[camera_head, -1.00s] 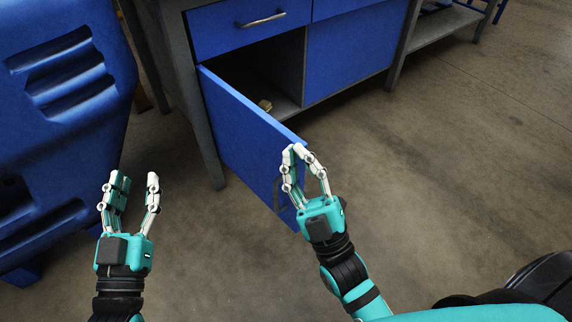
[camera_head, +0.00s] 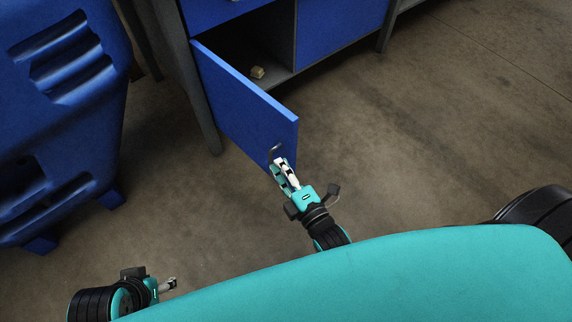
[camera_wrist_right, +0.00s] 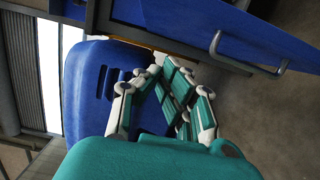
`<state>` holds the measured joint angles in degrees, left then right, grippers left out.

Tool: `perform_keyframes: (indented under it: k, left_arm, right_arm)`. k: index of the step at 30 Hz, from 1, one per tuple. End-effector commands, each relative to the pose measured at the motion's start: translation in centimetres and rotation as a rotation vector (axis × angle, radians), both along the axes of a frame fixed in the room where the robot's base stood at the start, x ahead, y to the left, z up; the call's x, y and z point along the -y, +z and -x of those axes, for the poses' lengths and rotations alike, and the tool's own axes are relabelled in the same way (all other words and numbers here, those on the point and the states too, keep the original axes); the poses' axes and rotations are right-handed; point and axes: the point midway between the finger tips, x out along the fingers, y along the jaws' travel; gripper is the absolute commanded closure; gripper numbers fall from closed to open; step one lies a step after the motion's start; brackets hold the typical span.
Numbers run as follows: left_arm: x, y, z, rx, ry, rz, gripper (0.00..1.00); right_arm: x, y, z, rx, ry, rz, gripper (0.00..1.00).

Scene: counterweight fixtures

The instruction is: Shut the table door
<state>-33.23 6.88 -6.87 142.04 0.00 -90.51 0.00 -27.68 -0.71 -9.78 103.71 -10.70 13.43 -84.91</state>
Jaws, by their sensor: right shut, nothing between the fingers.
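The blue table door (camera_head: 240,105) stands open in the head view, swung out from the cabinet on its left side. Its dark handle (camera_head: 275,149) is near the free end. My right gripper (camera_head: 277,161) is shut and empty, with its fingertips close to the handle. The right wrist view shows the door (camera_wrist_right: 180,22) and its handle (camera_wrist_right: 217,45) to the right of the shut fingertips, apart from them. Contact with the door cannot be told. My left gripper (camera_head: 169,284) is low in the head view, partly hidden, and its opening is unclear.
The cabinet opening holds a small tan block (camera_head: 257,72). A large blue plastic object (camera_head: 60,120) stands to the left and also shows in the right wrist view (camera_wrist_right: 95,85). Bare floor (camera_head: 420,130) lies right of the door.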

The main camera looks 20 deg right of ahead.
Motion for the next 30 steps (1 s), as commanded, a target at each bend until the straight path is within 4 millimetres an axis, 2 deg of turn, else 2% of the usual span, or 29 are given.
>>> perform_keyframes:
  k: [1,9,12,18,30]
  left_arm:
    - [0.0,-0.4,0.0,-0.001,0.000,0.000,0.60]
    - [0.0,-1.5,0.0,0.000,0.000,0.000,0.60]
    - [0.0,-1.7,0.0,0.000,0.000,0.000,0.60]
    - [0.0,-1.9,0.0,0.001,0.000,0.000,0.60]
    - [0.0,-1.9,0.0,0.002,0.000,0.000,0.60]
  right_arm:
    - [-0.3,-0.1,-1.3,0.006,0.001,-0.002,1.00]
    - [-1.3,-0.1,-6.9,0.005,0.001,-0.003,1.00]
    - [0.4,-0.1,-7.4,0.003,0.001,0.003,1.00]
    - [2.0,0.0,-8.1,0.002,0.001,0.000,1.00]
    - [2.4,0.1,-8.3,0.001,0.001,-0.003,1.00]
